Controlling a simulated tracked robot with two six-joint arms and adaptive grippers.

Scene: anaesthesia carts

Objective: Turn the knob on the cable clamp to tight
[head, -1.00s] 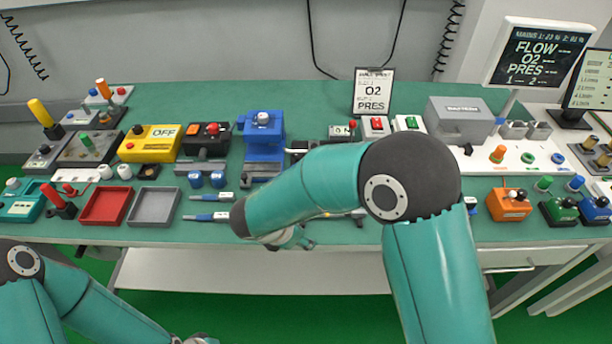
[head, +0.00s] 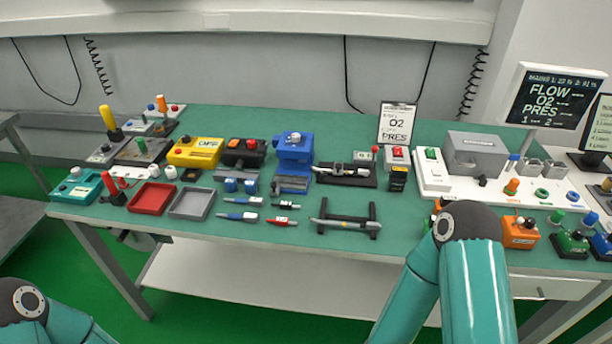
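A blue block-shaped device (head: 293,160) with a pale knob (head: 295,137) on top stands at the middle of the bench in the head view. It looks like the cable clamp, but I cannot read a label or the knob's setting.
In front of the clamp lie several pens or probes (head: 240,216) and a black frame holding a rod (head: 345,222). A red tray (head: 151,198) and a grey tray (head: 192,203) are at left. A black fixture (head: 345,174) stands close on the clamp's right.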

